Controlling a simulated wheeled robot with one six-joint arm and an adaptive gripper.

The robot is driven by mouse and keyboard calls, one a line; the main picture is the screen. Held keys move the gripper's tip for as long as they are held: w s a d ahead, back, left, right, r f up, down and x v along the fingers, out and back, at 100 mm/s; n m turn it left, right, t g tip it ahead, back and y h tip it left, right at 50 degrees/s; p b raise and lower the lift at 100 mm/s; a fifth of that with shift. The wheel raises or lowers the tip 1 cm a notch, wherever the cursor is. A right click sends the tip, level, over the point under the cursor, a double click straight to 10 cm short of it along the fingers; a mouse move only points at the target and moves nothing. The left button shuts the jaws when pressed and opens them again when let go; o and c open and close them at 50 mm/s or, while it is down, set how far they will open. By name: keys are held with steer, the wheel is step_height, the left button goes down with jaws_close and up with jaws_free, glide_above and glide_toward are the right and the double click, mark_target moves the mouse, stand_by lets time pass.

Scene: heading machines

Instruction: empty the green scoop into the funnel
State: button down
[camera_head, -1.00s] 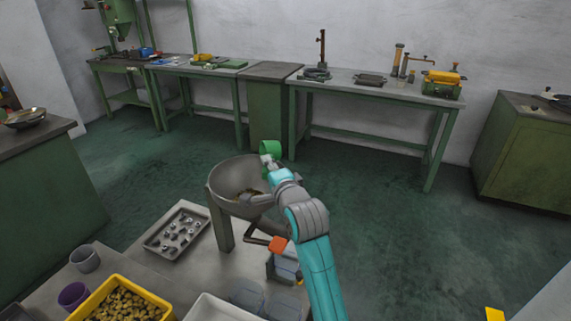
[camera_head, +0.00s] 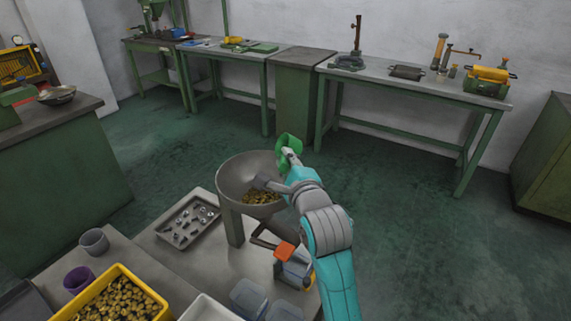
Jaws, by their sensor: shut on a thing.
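The green scoop (camera_head: 289,141) is held up at the end of my arm, above the far right rim of the funnel. It is tilted, and I cannot see into it well. My gripper (camera_head: 291,155) is shut on the scoop; its fingertips are small and partly hidden. The grey funnel (camera_head: 232,178) stands on a leg on the work table, below and left of my gripper. Small brass-coloured pieces (camera_head: 259,197) lie in the bottom of the funnel. My arm covers part of its right side.
A yellow bin (camera_head: 150,294) of brass-coloured pieces stands at the front left. A purple cup (camera_head: 78,279), a grey cup (camera_head: 94,241) and a metal tray (camera_head: 188,222) of small parts are nearby. An orange-topped device (camera_head: 285,252) sits beside the funnel. Open floor lies to the right.

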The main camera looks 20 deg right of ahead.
steer(key=r+m, duration=0.1)
steer(key=m, duration=0.2)
steer(key=d+r+m, duration=0.1)
steer(key=m, duration=0.2)
steer(key=d+r+m, duration=0.1)
steer(key=m, duration=0.3)
steer(key=shift+s+d+r+t, duration=0.1)
steer(key=shift+s+t, duration=0.05)
steer(key=shift+t, duration=0.15)
